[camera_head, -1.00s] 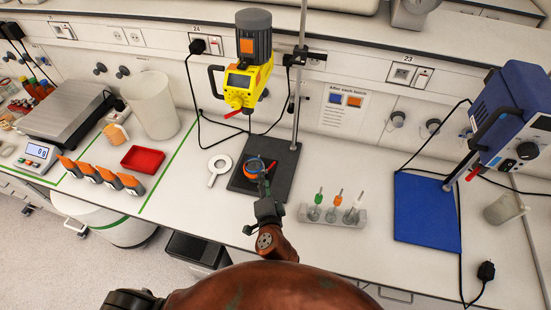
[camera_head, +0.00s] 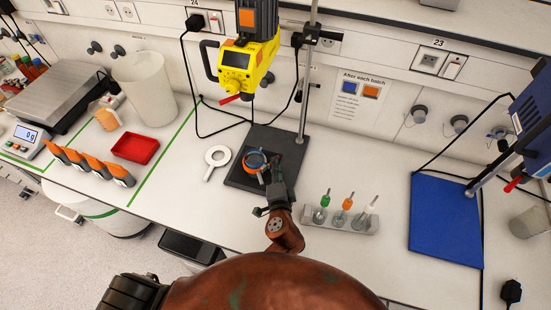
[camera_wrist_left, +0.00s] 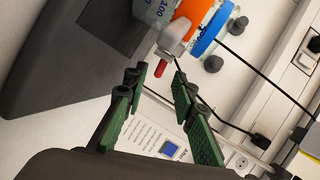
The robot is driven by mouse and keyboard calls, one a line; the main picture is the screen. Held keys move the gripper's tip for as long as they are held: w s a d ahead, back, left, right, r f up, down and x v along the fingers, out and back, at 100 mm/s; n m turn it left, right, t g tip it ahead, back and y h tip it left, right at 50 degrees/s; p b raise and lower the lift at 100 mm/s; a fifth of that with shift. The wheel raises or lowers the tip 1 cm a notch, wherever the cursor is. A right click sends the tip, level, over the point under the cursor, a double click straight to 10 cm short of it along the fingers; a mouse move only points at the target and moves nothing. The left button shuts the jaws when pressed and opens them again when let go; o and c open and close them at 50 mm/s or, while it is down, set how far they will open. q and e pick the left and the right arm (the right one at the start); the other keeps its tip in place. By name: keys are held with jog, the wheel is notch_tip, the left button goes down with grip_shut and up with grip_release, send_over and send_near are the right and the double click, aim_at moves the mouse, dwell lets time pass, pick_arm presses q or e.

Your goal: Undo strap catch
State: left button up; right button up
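A glass vessel with measuring marks (camera_wrist_left: 150,12) carries an orange band (camera_wrist_left: 196,14) and a blue ring (camera_wrist_left: 213,28). In the head view the blue ring (camera_head: 255,160) sits on the dark base plate (camera_head: 240,180) below the yellow stirrer. In the left wrist view a pale grey catch (camera_wrist_left: 175,37) with a red tip (camera_wrist_left: 160,68) sticks out from the band. My left gripper (camera_wrist_left: 158,76) is open, its fingertips on either side of the red tip; I cannot tell whether they touch it. In the head view the gripper (camera_head: 277,177) is right of the vessel. My right gripper is not in view.
The yellow stirrer motor (camera_head: 246,62) hangs above on a metal post (camera_head: 306,90). A rack (camera_head: 338,224) with several coloured-topped samples stands right, beyond it a blue plate (camera_head: 445,225). A white ring with handle (camera_head: 214,160) lies left of the base, farther left a red tray (camera_head: 135,148).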

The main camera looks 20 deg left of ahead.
pick_arm(q)
jog(key=shift+x, duration=2.3)
grip_shut()
